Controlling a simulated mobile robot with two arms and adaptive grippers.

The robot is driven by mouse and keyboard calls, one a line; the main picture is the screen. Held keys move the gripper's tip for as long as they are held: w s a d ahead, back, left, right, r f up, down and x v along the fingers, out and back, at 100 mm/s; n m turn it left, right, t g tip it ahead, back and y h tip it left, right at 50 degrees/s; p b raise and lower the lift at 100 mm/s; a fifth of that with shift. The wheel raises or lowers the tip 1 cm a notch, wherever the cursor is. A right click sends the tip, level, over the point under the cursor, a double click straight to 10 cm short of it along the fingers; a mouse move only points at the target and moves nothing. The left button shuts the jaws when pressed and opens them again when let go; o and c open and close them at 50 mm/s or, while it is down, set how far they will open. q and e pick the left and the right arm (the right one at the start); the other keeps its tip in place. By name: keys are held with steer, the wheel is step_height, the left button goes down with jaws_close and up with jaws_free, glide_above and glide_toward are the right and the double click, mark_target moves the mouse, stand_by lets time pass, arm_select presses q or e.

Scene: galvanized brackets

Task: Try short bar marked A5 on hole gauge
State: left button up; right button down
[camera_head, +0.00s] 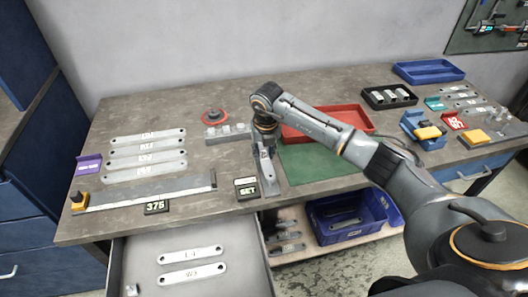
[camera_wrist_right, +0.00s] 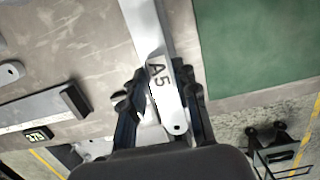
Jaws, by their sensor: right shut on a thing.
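My right gripper (camera_head: 264,148) is shut on the short bar marked A5 (camera_head: 264,163), above the table left of the green mat. In the right wrist view the pale bar (camera_wrist_right: 169,104) lies between the fingers (camera_wrist_right: 165,103), its A5 mark readable and a hole at its near end. A grey block with small raised parts (camera_head: 228,135) stands just left of the gripper. I cannot tell for sure which fixture is the hole gauge. My left gripper is out of view.
A SET tag (camera_head: 247,188) stands near the front edge. A red tray (camera_head: 345,117) lies behind the green mat (camera_head: 315,165). An open drawer (camera_head: 135,250) holds two bars.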

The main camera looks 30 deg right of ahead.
steer(key=shift+f+b, duration=0.3)
steer(key=shift+f, duration=0.1)
stand_by(1.8)
steer(key=c, duration=0.9)
jaws_free()
steer(key=shift+c, duration=0.2)
step_height(320, 180, up, 12)
steer(key=s, duration=0.2)
steer(key=shift+a, duration=0.2)
steer(key=shift+f, duration=0.15)
